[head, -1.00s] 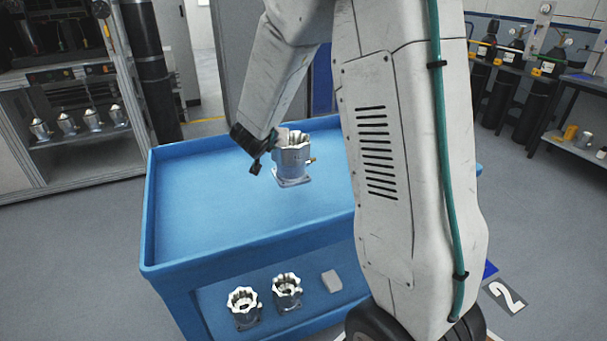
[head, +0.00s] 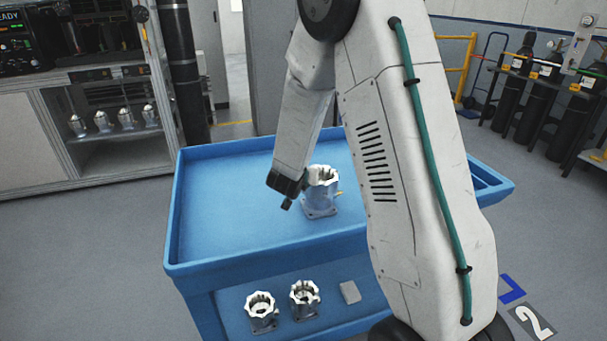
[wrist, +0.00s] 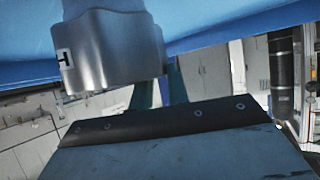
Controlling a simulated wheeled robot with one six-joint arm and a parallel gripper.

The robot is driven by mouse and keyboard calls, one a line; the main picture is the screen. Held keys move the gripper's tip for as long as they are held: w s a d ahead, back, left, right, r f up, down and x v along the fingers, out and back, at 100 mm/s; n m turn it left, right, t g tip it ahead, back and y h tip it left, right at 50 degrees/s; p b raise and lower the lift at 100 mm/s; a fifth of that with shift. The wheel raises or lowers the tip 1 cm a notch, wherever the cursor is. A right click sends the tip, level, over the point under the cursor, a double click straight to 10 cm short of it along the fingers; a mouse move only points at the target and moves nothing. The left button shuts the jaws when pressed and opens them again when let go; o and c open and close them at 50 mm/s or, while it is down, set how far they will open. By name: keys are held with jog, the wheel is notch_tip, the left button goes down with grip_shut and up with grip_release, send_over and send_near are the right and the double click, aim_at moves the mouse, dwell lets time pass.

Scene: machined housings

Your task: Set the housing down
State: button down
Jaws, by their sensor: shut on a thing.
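The housing (head: 322,192) is a silver machined cylinder with a notched top rim, a square base flange and a small brass fitting. My gripper (head: 300,186) is shut on its left side in the head view. The housing is upright, at or just above the top of the blue cart (head: 225,225); I cannot tell whether its base touches. In the wrist view the housing (wrist: 112,48) shows at upper left with a dark letter mark, close to the blue cart surface. The fingertips are mostly hidden there.
Two similar housings (head: 262,310) (head: 305,297) and a small grey block (head: 350,292) are on the cart's lower shelf. The cart top left of the held housing is clear. Several housings (head: 125,118) stand in a cabinet at back left. Gas cylinders (head: 510,100) stand at right.

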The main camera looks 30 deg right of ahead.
jog(key=c, duration=1.4)
grip_release()
jog(key=shift+o, duration=0.2)
jog(key=s+a+r+n+y, duration=0.3)
jog(key=s+a+r+y, duration=0.25)
jog(key=a+r, duration=0.4)
jog(key=s+a+r+n+y, duration=0.3)
jog(key=s+a+r+y, duration=0.3)
jog(key=a, duration=0.6)
jog(key=s+d+r+n+g+h, duration=0.1)
jog(key=s+g, duration=0.2)
jog(key=s, duration=1)
jog(key=s+d+r+n+g+h, duration=0.1)
jog(key=s+g, duration=0.3)
jog(key=s, duration=0.9)
jog(key=shift+d+r+n+h, duration=0.35)
jog(key=shift+d+r+n, duration=0.25)
jog(key=shift+d, duration=0.15)
jog(key=shift+s, duration=0.1)
